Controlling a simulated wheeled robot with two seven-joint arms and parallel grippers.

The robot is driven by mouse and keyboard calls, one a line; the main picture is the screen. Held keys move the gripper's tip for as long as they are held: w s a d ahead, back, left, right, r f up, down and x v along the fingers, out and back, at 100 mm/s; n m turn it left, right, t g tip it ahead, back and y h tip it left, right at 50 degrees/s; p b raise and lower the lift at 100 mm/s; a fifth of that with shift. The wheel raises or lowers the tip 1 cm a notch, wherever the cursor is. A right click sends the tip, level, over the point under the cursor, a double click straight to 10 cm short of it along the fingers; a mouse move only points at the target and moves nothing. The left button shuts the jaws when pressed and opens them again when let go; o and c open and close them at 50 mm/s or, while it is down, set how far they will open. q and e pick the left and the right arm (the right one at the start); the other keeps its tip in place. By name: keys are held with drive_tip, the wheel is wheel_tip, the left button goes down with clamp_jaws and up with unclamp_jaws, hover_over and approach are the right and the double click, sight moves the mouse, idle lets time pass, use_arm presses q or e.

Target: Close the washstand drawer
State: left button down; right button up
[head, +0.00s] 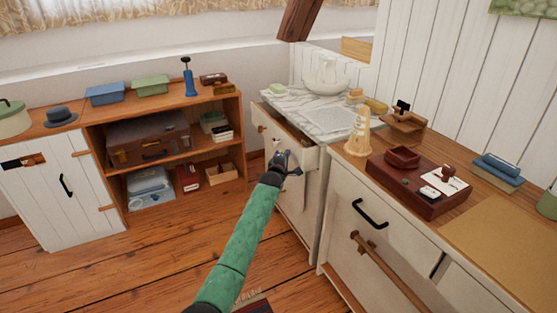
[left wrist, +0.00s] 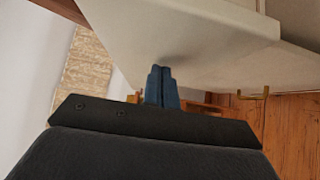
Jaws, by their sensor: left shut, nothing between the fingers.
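The washstand (head: 306,205) is a white cabinet with a grey-veined marble top (head: 300,103), in the middle of the head view. Its drawer (head: 308,157) stands open, with its white front forward of the body and a dark strip of the inside showing. My left gripper (head: 288,160) is shut and empty at the drawer front, and it covers part of it. In the left wrist view its dark blue fingertips (left wrist: 160,72) are at a broad pale panel (left wrist: 195,35), probably the drawer front. Whether they touch it I cannot tell. My right gripper is out of view.
A dresser (head: 375,245) with a dark handle (head: 370,214) is close on the right, carrying a wooden box (head: 405,190). A low shelf unit (head: 165,95) stands at the left. The wooden floor (head: 120,265) between them is mostly clear.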

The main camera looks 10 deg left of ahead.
use_arm(q)
drive_tip(key=w+d, duration=0.2)
drive_tip(key=d+b, duration=0.1)
drive_tip(key=d, duration=0.1)
drive_tip(key=shift+w+d, duration=0.1)
drive_tip(key=shift+w, duration=0.3)
drive_tip(key=shift+w+d, duration=0.4)
drive_tip(key=shift+d, duration=0.15)
drive_tip(key=shift+w+d+r+b, duration=0.1)
drive_tip(key=shift+d+r+b, duration=0.1)
drive_tip(key=shift+b, duration=0.1)
drive_tip(key=shift+d+r, duration=0.1)
drive_tip(key=shift+r, duration=0.05)
